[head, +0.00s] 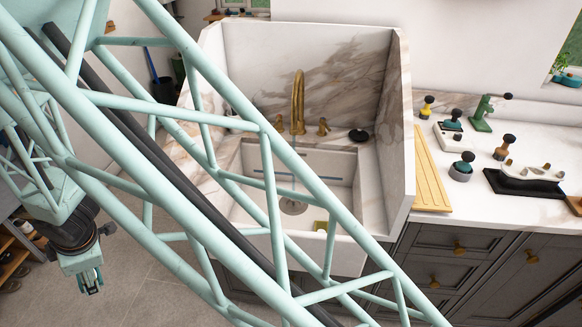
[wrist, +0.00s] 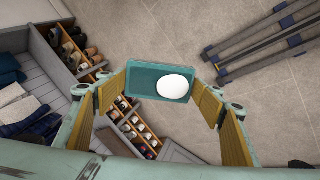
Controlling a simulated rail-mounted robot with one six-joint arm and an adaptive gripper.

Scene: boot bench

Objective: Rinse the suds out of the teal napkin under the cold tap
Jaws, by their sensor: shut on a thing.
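The teal napkin (wrist: 143,78) shows in the wrist view as a small flat teal rectangle with a round white blob of suds (wrist: 175,86) on its right part. My gripper (wrist: 162,92) is shut on it, with yellow-padded fingers on either side. In the head view my gripper (head: 91,285) hangs over the floor, left of and apart from the sink; the napkin is hard to make out there. The brass tap (head: 298,100) stands at the back of the white sink (head: 340,165), with handles beside it. Whether water runs is too small to tell.
Tall marble walls (head: 399,130) enclose the sink's back and sides. A ribbed yellow board (head: 430,172) and several knobbed tools lie on the right counter. Below my gripper are a shoe rack (wrist: 136,132) and bare floor (wrist: 180,30).

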